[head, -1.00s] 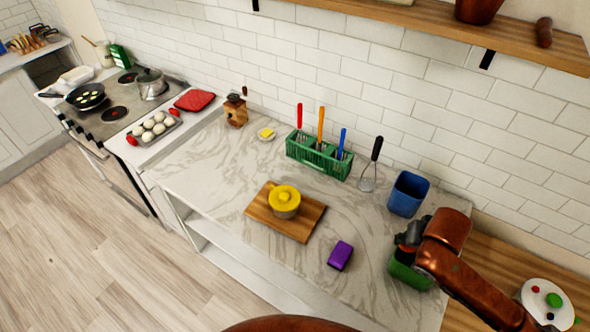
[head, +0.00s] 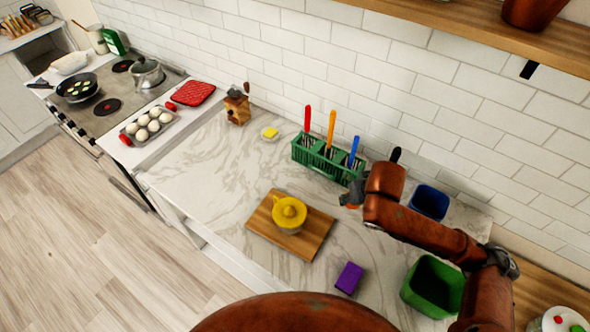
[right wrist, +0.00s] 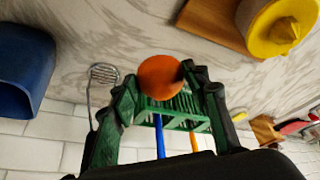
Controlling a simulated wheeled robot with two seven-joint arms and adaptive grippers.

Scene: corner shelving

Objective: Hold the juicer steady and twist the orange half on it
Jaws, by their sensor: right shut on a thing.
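The yellow-topped juicer (head: 289,213) stands upright on a wooden board (head: 265,228) in the head view, with nothing on its cone. It also shows at the top right of the right wrist view (right wrist: 285,30). My right gripper (head: 350,198) is up and to the right of the juicer, apart from it. It is shut on an orange half (right wrist: 160,77), seen between its fingertips in the right wrist view. In the head view the gripper and arm mostly hide the orange half. My left gripper is not in view.
A green utensil rack (head: 318,157) stands behind the board, near my right gripper. A purple sponge-like block (head: 349,278) lies in front. A green bin (head: 408,290) and blue bin (head: 429,202) stand at right. The counter left of the board is clear.

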